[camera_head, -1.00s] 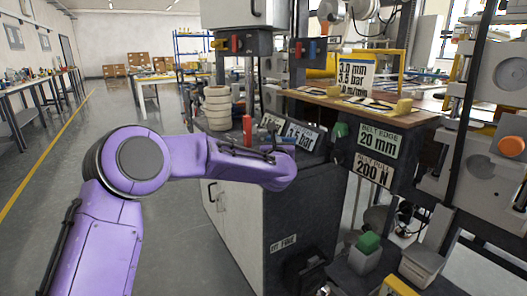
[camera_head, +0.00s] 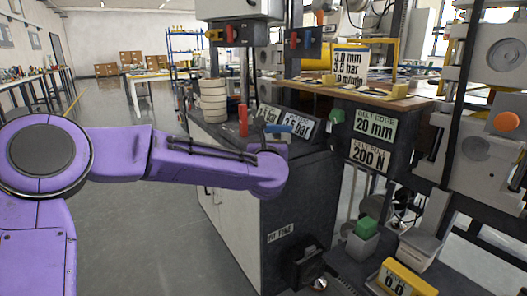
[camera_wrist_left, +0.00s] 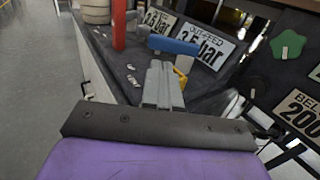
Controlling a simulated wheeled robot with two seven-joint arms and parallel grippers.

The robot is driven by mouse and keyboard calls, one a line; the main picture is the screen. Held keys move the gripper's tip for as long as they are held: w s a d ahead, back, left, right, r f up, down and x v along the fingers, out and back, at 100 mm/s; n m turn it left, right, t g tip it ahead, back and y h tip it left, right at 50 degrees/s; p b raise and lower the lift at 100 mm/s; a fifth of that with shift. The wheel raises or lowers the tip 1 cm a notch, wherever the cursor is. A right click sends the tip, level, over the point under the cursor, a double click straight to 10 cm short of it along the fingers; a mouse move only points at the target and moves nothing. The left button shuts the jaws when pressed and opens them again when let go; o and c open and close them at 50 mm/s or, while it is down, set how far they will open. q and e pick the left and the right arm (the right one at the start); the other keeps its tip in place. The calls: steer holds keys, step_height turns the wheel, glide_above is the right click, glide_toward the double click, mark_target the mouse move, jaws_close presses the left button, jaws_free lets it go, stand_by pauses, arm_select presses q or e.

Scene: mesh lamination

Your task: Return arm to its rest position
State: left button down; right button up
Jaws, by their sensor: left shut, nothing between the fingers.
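My left arm is purple and reaches in from the left in the head view, its wrist end in front of the dark cabinet (camera_head: 300,190). My left gripper (camera_wrist_left: 163,70) shows in the wrist view as two grey fingers together, with nothing between them. In the head view the fingers are mostly hidden behind the wrist. Beyond the fingertips are a blue handle (camera_wrist_left: 172,45) and a sign reading 3.5 bar (camera_wrist_left: 207,48). A gap between fingertips and handle is hard to judge. My right gripper is not in view.
A red upright cylinder (camera_head: 243,120) and a stack of pale rolls (camera_head: 213,100) stand on the cabinet. Machine columns and a wooden-topped bench (camera_head: 390,100) are at right. A yellow display box (camera_head: 402,280) is at lower right. Open grey floor (camera_head: 140,250) lies at left.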

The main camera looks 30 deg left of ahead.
arm_select(q)
steer(key=s+d+f+m+g+h, duration=0.15)
steer(key=s+f+m, duration=0.25)
steer(key=f+m, duration=0.55)
steer(key=s+d+f+m+g+h, duration=0.15)
steer(key=s+f+m, duration=0.25)
steer(key=f+m, duration=0.55)
steer(key=s+d+f+m+g+h, duration=0.15)
steer(key=s+f+m, duration=0.25)
steer(key=f+m, duration=0.5)
steer(key=s+f+m+g, duration=0.4)
steer(key=s+f, duration=1)
steer(key=f, duration=0.4)
steer(key=s+a+f+m+g, duration=0.15)
steer(key=s+f, duration=0.25)
steer(key=s, duration=0.4)
steer(key=s+a+f+m+g, duration=0.1)
steer(key=s+f+g, duration=0.2)
steer(key=s, duration=0.5)
step_height(320, 180, up, 17)
steer(key=s+p, duration=0.1)
steer(key=p, duration=1.6)
steer(key=shift+p, duration=0.3)
